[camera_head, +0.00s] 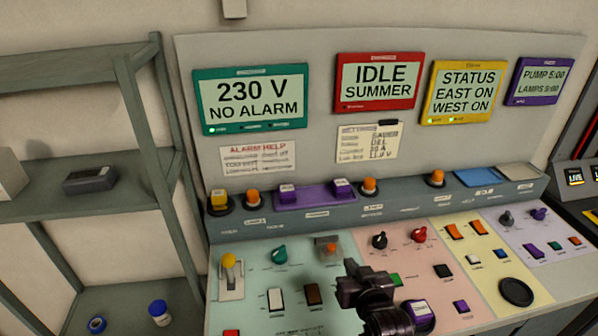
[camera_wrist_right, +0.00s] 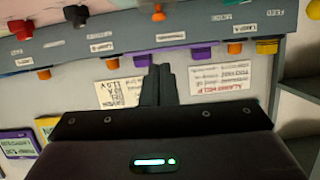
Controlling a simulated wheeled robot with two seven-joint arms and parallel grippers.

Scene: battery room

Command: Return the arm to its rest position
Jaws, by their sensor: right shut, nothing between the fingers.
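My right gripper (camera_head: 362,284) is over the lower middle of the control console, in front of the pink panel, and touches nothing that I can make out. In the right wrist view its fingers (camera_wrist_right: 157,80) are together with nothing between them, and the console shows upside down beyond them. The console's sloped face (camera_head: 300,240) carries coloured panels with knobs, switches and buttons. My left gripper is in neither view.
Wall displays stand behind the console: green (camera_head: 250,98), red (camera_head: 378,82), yellow (camera_head: 463,92) and purple (camera_head: 540,82). A raised ledge (camera_head: 405,195) holds several orange buttons. A grey shelf rack (camera_head: 150,120) stands close at the left. The air above the console looks clear.

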